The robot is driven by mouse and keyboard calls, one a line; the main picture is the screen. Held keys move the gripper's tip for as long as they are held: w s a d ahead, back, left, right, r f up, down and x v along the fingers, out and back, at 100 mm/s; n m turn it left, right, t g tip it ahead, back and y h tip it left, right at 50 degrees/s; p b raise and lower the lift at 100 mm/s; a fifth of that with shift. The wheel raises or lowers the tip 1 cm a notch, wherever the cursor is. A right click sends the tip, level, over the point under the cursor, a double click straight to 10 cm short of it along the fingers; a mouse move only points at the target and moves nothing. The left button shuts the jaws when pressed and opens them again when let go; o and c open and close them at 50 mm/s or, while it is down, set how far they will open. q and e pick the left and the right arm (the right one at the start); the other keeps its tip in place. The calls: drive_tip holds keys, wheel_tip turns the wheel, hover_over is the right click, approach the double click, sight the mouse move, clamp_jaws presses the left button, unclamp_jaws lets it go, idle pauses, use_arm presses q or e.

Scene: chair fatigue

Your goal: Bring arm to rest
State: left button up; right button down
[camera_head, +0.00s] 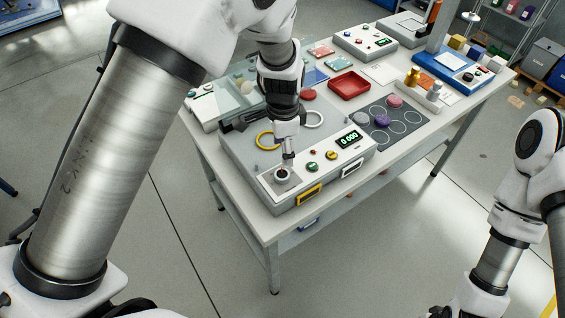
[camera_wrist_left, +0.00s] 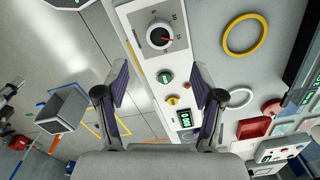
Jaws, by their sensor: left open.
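My left arm comes in from the left in the head view and reaches over the near end of the table. Its gripper (camera_head: 287,160) points down above the grey test machine, close to the black knob (camera_head: 282,174) on the front panel. In the left wrist view my left gripper (camera_wrist_left: 162,95) is open, with its two fingers wide apart and nothing between them. The knob with a red pointer (camera_wrist_left: 159,36) lies beyond the fingertips, apart from them. My right arm stands at the right edge of the head view; its gripper is outside the frame.
The machine's panel carries a green button (camera_head: 312,166) and a display (camera_head: 348,140). A yellow ring (camera_head: 265,141) lies on the machine. A red tray (camera_head: 349,85) and a dark mat with circles (camera_head: 401,116) are farther along the table. Floor is free in front.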

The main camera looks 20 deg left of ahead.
use_arm(q)
wheel_tip(320, 180, up, 3)
drive_tip(key=shift+f, duration=0.2)
drive_tip(key=s+a+f+n, duration=0.1)
drive_tip(key=f, duration=0.1)
drive_tip(key=s+a+f, duration=0.1)
drive_tip(key=s+f, duration=0.1)
drive_tip(key=f, duration=0.1)
drive_tip(key=s+a+f+n, duration=0.1)
drive_tip(key=a+f, duration=0.1)
drive_tip(key=f, duration=0.1)
drive_tip(key=shift+s+f+n+y, duration=0.2)
drive_tip(key=shift+f+n+y, duration=0.05)
drive_tip(key=shift+n+y, duration=0.05)
drive_tip(key=s+a+f+n, duration=0.25)
drive_tip(key=s+f, duration=0.25)
drive_tip(key=s, duration=0.3)
drive_tip(key=s+a+f+n+b, duration=0.1)
drive_tip(key=s+f+n, duration=0.35)
drive_tip(key=s, duration=0.35)
drive_tip(key=s+a+f+n, duration=0.2)
drive_tip(key=s+f, duration=0.4)
drive_tip(key=s, duration=0.2)
wheel_tip(320, 180, down, 7)
drive_tip(key=w+b, duration=0.1)
drive_tip(key=b, duration=0.5)
drive_tip(key=shift+a+r, duration=0.15)
drive_tip(key=shift+r, duration=0.05)
